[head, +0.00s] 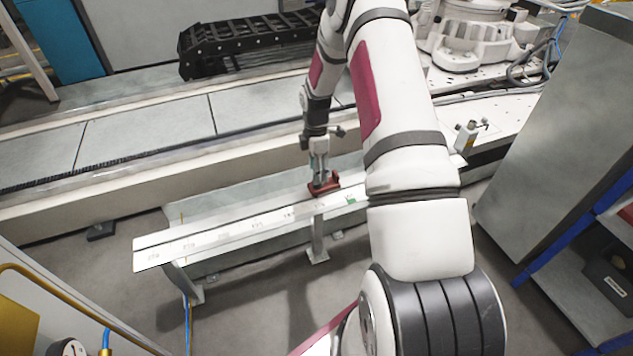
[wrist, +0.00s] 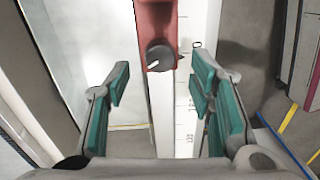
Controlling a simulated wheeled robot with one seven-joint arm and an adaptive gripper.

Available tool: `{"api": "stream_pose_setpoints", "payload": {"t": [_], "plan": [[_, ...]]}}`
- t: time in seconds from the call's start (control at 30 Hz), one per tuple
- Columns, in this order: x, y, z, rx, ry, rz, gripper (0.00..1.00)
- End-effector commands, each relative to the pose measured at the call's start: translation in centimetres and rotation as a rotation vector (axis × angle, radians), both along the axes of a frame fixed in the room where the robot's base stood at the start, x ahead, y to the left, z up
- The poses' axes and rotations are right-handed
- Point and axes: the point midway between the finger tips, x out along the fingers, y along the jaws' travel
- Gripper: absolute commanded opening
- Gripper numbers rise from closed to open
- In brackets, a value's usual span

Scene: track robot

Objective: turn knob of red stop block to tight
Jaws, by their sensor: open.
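The red stop block (head: 322,187) sits on the white rail (head: 240,222) in the head view, with my gripper (head: 321,180) right above it. In the wrist view the red block (wrist: 155,15) is at the top centre. The block's upper part is cut off by the frame.
The rail has a printed scale (wrist: 188,105) beside the block and stands on metal legs (head: 317,240). A long grey track bed (head: 150,130) runs behind it. A grey cabinet (head: 560,140) stands at the right. The floor in front of the rail is clear.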

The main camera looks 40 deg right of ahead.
Motion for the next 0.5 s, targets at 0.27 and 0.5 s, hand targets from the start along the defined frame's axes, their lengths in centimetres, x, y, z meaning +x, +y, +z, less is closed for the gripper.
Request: {"api": "stream_pose_setpoints", "payload": {"t": [0.27,0.5], "plan": [[-0.1,0.1,-3.4,0.0,0.0,0.0,0.49],[-0.1,0.1,-3.8,0.0,-0.001,0.0,0.49]]}}
